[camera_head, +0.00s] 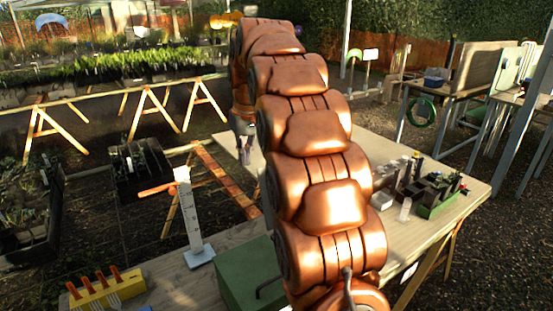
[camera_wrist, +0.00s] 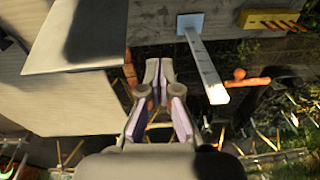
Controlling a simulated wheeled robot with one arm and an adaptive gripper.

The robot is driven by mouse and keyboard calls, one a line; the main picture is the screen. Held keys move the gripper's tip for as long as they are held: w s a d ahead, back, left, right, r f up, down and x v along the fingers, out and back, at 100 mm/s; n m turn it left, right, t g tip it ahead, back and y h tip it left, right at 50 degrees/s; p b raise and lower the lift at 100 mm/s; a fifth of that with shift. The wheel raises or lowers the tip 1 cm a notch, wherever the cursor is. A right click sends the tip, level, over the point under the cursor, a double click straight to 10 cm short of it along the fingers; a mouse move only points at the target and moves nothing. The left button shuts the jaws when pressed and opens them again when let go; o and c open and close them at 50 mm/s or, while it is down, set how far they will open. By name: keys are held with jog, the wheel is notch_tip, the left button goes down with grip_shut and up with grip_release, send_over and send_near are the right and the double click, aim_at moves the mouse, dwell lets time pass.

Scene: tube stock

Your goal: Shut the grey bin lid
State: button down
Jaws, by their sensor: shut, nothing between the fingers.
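No grey bin lid can be made out for certain. In the head view a green box (camera_head: 240,275) stands at the table's near edge, partly hidden by my copper arm. My gripper (camera_wrist: 158,68) is shut and empty in the wrist view, apart from the grey shape and left of a white post. In the head view it shows small (camera_head: 246,142) beyond the arm.
The white marked post (camera_head: 189,215) stands upright left of the green box; it also shows in the wrist view (camera_wrist: 203,65). A yellow rack (camera_head: 105,290) holds orange-handled tools. A green tray (camera_head: 437,205) with several dark pots and a small vial (camera_head: 405,209) stand right of my arm.

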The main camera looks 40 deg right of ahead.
jog(key=w+d+t, duration=0.1)
jog(key=w+d, duration=0.3)
jog(key=d, duration=0.4)
jog(key=w+d, duration=0.4)
jog(key=d, duration=0.3)
notch_tip(320, 180, down, 9)
jog(key=s+p, duration=0.1)
jog(key=p, duration=0.3)
jog(key=shift+t+h, duration=0.3)
dwell(0.3)
jog(key=shift+d, duration=0.1)
jog(key=shift+s, duration=0.15)
dwell(0.3)
